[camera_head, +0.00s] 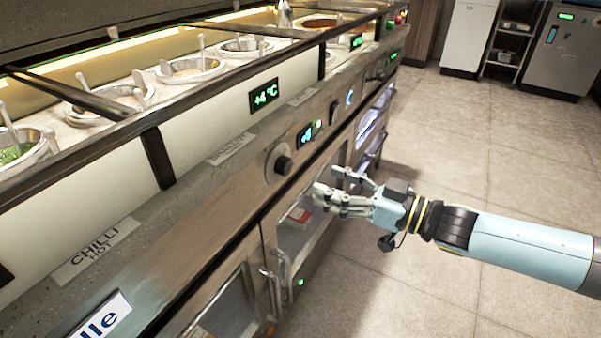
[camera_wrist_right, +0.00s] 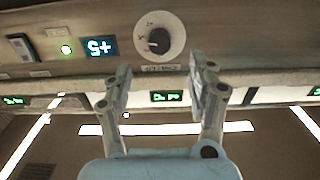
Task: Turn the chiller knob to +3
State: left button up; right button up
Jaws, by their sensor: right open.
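The chiller knob (camera_head: 280,165) is a round dial with a dark centre on the steel front panel. It also shows in the right wrist view (camera_wrist_right: 160,38), pale with a dark pointer. A small blue display (camera_head: 306,135) sits beside it; in the right wrist view the display (camera_wrist_right: 100,47) appears upside down and seems to read +5. My right gripper (camera_head: 330,186) is open and empty, in front of and a little below the knob, apart from it. In the wrist view its two fingers (camera_wrist_right: 160,82) stand wide apart below the knob. My left gripper is not in view.
A green display (camera_head: 264,95) reading +4 °C is on the upper panel. Sauce wells (camera_head: 190,68) with ladles line the counter above. Cabinet door handles (camera_head: 276,285) stick out below the knob. The tiled floor (camera_head: 480,150) at right is open.

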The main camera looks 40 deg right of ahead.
aim_at(289, 168)
jog(key=b+x, duration=0.1)
jog(key=x, duration=0.7)
jog(key=shift+w+a, duration=0.1)
jog(key=shift+w, duration=0.3)
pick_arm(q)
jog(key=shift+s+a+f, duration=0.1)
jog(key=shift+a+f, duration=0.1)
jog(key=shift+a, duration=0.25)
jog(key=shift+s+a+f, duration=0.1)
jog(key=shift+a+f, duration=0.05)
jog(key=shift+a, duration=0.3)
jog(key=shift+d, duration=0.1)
pick_arm(e)
jog(key=c, duration=1.1)
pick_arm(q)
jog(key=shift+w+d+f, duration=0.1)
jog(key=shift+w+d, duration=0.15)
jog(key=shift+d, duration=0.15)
pick_arm(e)
jog(key=shift+c, duration=0.2)
